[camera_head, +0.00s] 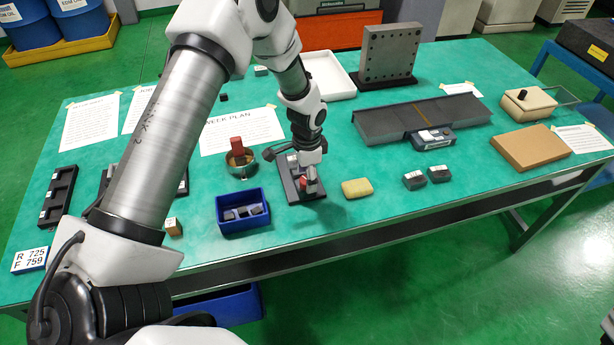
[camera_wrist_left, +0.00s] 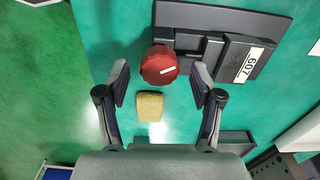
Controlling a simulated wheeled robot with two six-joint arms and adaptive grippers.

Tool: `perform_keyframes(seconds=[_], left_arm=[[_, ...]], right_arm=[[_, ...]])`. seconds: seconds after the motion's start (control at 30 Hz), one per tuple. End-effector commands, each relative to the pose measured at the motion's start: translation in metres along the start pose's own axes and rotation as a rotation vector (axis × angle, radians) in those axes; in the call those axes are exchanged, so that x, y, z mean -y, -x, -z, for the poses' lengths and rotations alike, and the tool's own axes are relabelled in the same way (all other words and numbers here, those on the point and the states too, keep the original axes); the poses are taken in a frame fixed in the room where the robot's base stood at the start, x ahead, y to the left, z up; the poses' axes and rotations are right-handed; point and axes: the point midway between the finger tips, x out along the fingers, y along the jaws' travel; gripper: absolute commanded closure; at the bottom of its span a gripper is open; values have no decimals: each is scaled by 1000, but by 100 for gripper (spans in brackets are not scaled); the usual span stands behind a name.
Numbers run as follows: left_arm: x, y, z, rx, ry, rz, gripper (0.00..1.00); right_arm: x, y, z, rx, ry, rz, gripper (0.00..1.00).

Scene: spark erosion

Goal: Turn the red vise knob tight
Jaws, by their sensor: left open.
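The small dark vise (camera_head: 291,194) stands near the front edge of the green table, with a bit of its red knob (camera_head: 304,183) showing beside my left gripper (camera_head: 309,183). In the left wrist view the round red knob (camera_wrist_left: 159,65) with a white mark sits at the end of the vise (camera_wrist_left: 225,22). My left gripper (camera_wrist_left: 160,84) is open there. Its two fingertips are to the left and right of the knob, with a gap on each side. How their height compares with the knob is hard to tell. My right gripper is not in view.
A yellow sponge (camera_head: 357,188) lies right of the vise, with small dark blocks (camera_head: 414,180) farther right. A blue bin (camera_head: 244,224) and a round bowl with a red block (camera_head: 237,146) stand on its left. The table's front edge is close.

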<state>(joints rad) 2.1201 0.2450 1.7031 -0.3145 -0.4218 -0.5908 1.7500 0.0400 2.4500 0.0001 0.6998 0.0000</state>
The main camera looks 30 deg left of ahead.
Motion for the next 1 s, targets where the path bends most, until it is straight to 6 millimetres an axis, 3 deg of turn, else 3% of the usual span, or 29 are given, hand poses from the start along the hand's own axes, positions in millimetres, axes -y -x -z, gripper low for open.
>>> perform_keyframes(seconds=[0.3,0.5,1.0], left_arm=[[1,74,1,-3,0,2,34],[0,108,1,-1,-1,1,34],[0,113,0,1,-1,-1,34]], right_arm=[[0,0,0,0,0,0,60],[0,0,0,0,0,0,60],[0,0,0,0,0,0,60]])
